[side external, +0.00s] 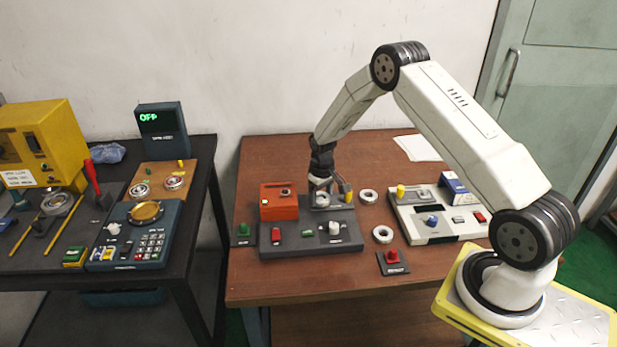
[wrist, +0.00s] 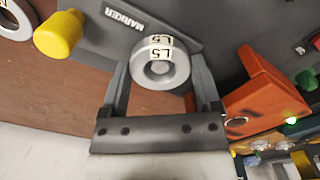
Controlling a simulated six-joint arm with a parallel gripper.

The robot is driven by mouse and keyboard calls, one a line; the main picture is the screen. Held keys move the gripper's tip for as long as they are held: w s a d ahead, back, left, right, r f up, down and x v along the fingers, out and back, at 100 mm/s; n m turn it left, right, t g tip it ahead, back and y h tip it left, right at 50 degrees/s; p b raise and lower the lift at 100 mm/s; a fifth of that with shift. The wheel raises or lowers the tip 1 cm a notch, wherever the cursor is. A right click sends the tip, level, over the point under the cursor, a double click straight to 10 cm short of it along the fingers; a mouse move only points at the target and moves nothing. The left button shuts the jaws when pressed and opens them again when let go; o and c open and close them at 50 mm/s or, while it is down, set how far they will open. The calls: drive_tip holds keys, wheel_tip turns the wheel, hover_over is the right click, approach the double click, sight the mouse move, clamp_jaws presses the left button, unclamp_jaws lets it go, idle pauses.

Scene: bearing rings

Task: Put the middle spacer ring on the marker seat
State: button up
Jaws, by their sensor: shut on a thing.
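My gripper (side external: 322,184) is over the dark marker block (side external: 345,208) at the back of the grey console. In the wrist view my gripper (wrist: 160,60) is shut on a silver spacer ring (wrist: 160,78) with a pale printed label. The ring lies flat between the two fingers, beside the "MARKER" lettering (wrist: 125,20). A grey round shape shows in its hole. I cannot tell whether the ring touches the seat. In the side view the held ring (side external: 322,199) sits low, close to the block. Two other rings lie on the table, one further back (side external: 368,195) and one nearer the front (side external: 382,234).
An orange box (side external: 279,202) stands just left of my gripper. A yellow knob (wrist: 58,34) is close on the other side. The grey console (side external: 300,245) carries a red switch and a white knob. A red button box (side external: 394,262) is in front, a white panel (side external: 435,222) right.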

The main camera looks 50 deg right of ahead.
idle(0.4)
drive_tip(key=o, duration=1.3)
drive_tip(key=shift+c, duration=0.2)
drive_tip(key=shift+r, duration=0.15)
drive_tip(key=shift+r, duration=3.6)
